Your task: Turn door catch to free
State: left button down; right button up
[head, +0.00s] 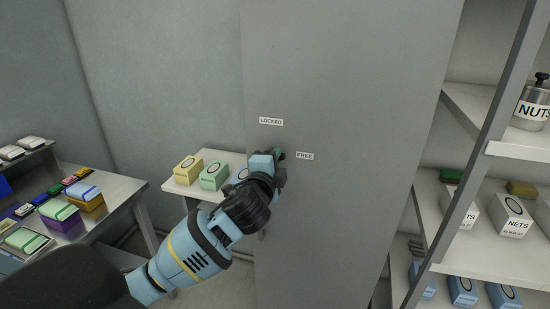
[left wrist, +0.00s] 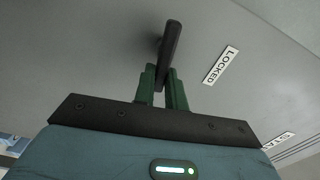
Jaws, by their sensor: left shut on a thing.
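The door catch (left wrist: 171,42) is a dark bar standing out from the grey door (head: 350,90). In the left wrist view its near end sits between the two green fingers of my left gripper (left wrist: 164,88), which is shut on it. In the head view my left gripper (head: 280,155) is at the door face, below the LOCKED label (head: 271,121) and just left of the FREE label (head: 305,156). There the gripper hides most of the catch, so I cannot tell its exact angle. The LOCKED label also shows in the left wrist view (left wrist: 221,65). My right gripper is out of view.
A shelf rack (head: 470,190) with cartons and a NUTS container (head: 533,105) stands close on the right. Left of the door are a small table (head: 180,188) with yellow and green boxes and a metal bench (head: 110,215) holding several coloured boxes.

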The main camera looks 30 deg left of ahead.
pick_arm(q)
jog(key=shift+f+m, duration=0.15)
jog(key=shift+m, duration=0.75)
jog(key=c, duration=1.4)
grip_release()
jog(key=shift+c, duration=0.2)
jog(key=v, duration=0.7)
jog(key=shift+s, duration=0.4)
jog(key=shift+d, duration=0.1)
